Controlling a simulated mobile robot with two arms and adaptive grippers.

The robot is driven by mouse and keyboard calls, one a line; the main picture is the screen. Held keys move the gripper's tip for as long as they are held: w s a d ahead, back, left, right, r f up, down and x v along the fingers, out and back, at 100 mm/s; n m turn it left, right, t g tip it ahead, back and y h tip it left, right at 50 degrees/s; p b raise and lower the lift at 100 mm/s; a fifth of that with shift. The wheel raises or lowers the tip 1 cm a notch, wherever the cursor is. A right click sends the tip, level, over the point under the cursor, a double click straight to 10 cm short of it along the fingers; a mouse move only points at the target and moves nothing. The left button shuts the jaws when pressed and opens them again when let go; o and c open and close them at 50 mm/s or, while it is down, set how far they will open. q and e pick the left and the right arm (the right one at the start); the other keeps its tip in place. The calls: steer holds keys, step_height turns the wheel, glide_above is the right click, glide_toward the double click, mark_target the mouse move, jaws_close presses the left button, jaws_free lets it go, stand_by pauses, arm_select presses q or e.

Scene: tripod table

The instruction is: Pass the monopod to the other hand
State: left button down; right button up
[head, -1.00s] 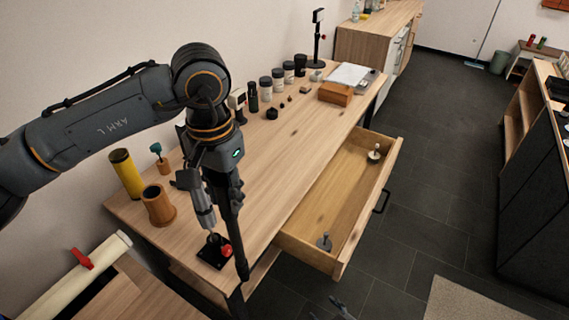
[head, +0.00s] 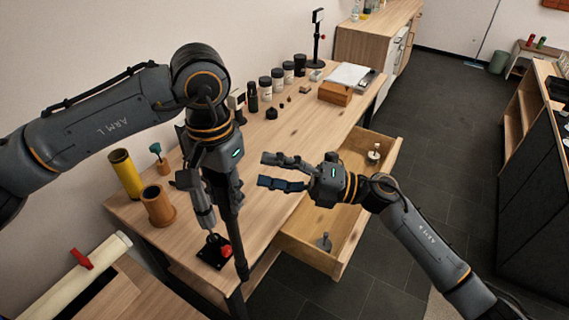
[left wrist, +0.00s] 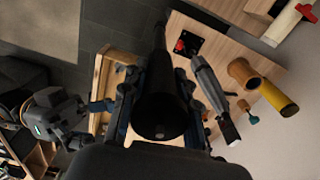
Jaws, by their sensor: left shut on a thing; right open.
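The monopod (head: 238,240) is a long black pole hanging nearly upright, slightly tilted, at the front edge of the wooden table. My left gripper (head: 226,188) is shut on its upper part. In the left wrist view the monopod (left wrist: 160,100) runs between the fingers, its thick end towards the camera. My right gripper (head: 264,171) is open and empty, to the right of the monopod and apart from it, fingers pointing left towards it. The right gripper also shows at the left of the left wrist view (left wrist: 88,108).
A grey-handled tool (head: 204,212) stands at a black base with a red part (head: 226,252), close beside the monopod. A brown cup (head: 158,205) and yellow tube (head: 126,173) stand to the left. An open drawer (head: 300,262) juts out below my right arm. Several jars line the table's back.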

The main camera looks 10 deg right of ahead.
mark_target(216, 179)
steer(key=s+r+n+h, duration=0.7)
steer(key=s+r+n, duration=0.25)
steer(key=n, duration=0.45)
steer(key=shift+g, duration=0.3)
steer(key=x, duration=1.1)
steer(key=shift+w+a, duration=0.1)
steer(key=shift+w, duration=0.2)
steer(key=shift+r, duration=0.1)
steer(key=c, duration=1.3)
arm_select(q)
steer(key=c, duration=1)
jaws_free()
arm_select(e)
steer(key=shift+s, duration=0.1)
jaws_close()
arm_select(q)
steer(key=shift+o, duration=0.3)
steer(key=shift+w, duration=0.1)
